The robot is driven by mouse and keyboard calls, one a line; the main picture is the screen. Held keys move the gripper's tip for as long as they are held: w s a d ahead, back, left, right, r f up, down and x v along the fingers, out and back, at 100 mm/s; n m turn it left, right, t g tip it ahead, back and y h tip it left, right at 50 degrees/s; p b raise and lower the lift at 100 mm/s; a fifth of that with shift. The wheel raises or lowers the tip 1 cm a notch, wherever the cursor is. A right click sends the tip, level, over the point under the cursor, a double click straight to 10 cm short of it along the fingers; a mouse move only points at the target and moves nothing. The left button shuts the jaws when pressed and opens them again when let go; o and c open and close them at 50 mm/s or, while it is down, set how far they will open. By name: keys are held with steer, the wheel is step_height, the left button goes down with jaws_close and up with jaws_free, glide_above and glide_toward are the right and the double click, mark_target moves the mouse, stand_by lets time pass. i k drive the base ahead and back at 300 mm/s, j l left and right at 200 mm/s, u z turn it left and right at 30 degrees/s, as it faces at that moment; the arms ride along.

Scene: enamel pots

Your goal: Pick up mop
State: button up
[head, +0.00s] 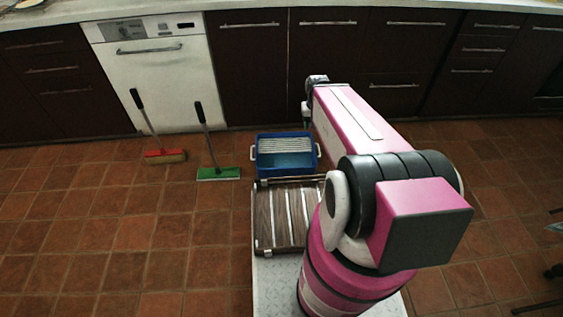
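Two long-handled floor tools stand upright, leaning slightly, on the tiles in front of the white dishwasher. One has a flat green head (219,173) and a dark handle with a grey lower part; it looks like the mop. The other, a brush or broom with a red and tan head (165,156), stands to its left. My arm reaches forward to the right of both, past a blue bucket. The end of my arm is small and mostly hidden behind my pink forearm, so my gripper's fingers cannot be made out. Both tools stand apart from my arm.
The blue bucket (268,167) with a ribbed grey insert stands between the green-headed tool and my arm. Dark cabinets (249,70) and the white dishwasher (155,85) line the back. The tiled floor (120,235) at left is clear. Dark furniture legs (540,304) show at lower right.

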mark_target(216, 174)
steer(key=j+u, duration=0.2)
steer(key=j, duration=0.25)
steer(key=i+j+u, duration=0.2)
steer(key=j, duration=0.2)
steer(key=i+j+u, duration=0.2)
steer(key=j, duration=0.25)
steer(key=k, duration=0.1)
